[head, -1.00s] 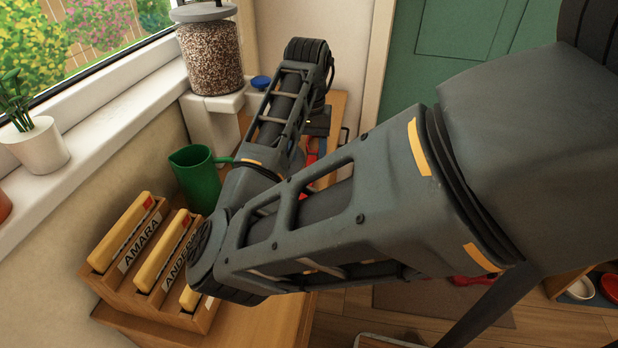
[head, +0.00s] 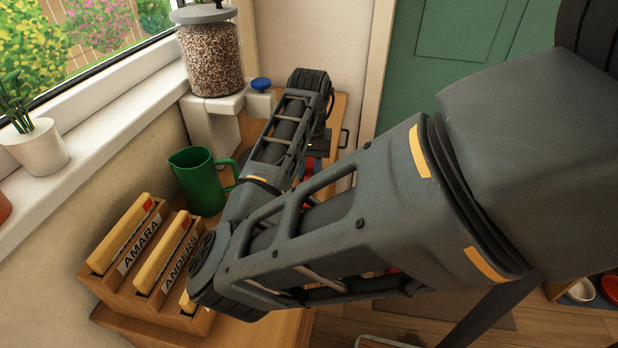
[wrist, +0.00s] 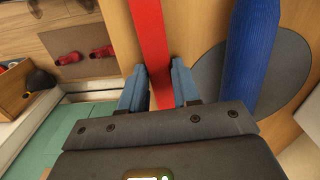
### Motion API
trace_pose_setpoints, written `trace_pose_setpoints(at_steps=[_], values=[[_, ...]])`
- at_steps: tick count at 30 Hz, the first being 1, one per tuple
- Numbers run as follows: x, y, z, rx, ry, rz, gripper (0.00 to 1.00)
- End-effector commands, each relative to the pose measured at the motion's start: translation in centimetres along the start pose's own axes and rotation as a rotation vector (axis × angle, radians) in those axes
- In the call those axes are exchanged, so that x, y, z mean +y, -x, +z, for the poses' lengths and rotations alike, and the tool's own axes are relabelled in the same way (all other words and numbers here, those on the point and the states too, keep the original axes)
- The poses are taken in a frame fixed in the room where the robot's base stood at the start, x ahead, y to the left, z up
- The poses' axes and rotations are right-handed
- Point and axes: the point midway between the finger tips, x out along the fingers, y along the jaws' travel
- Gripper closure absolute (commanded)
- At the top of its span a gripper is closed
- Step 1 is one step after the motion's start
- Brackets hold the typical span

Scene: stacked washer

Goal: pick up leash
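The leash (wrist: 152,40) shows as a flat red strap in the wrist view, running from the top edge down between my fingers. In the head view a small red patch (head: 310,167) shows beside my arm, and the rest is hidden. My gripper (wrist: 158,85) has its two blue fingers apart, one on each side of the strap. A gap shows on the right side of the strap. The strap's lower part is hidden behind the gripper body. My arm covers most of the gripper in the head view.
A blue ribbed cylinder (wrist: 252,50) stands close right of my fingers on a grey round patch (wrist: 285,75). A green jug (head: 200,180), wooden file holder (head: 205,318) and jar of pellets (head: 210,60) stand along the wall. A green door (head: 455,50) is behind.

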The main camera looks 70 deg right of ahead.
Motion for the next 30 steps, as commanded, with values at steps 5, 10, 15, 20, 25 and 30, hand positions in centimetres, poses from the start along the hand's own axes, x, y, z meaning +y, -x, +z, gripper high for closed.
trace_pose_setpoints(at_steps=[5,10,15,20,25,30], values=[[0.0,0.0,0.0,0.0,0.0,0.0,0.87],[0.0,0.0,0.0,0.0,0.0,0.0,1.0],[0.0,0.0,0.0,0.0,0.0,0.0,1.0],[0.0,0.3,0.0,0.001,-0.001,0.0,1.0],[0.0,1.7,-0.1,0.003,-0.001,-0.001,1.0],[0.7,4.6,-0.5,0.003,-0.006,0.001,1.0]])
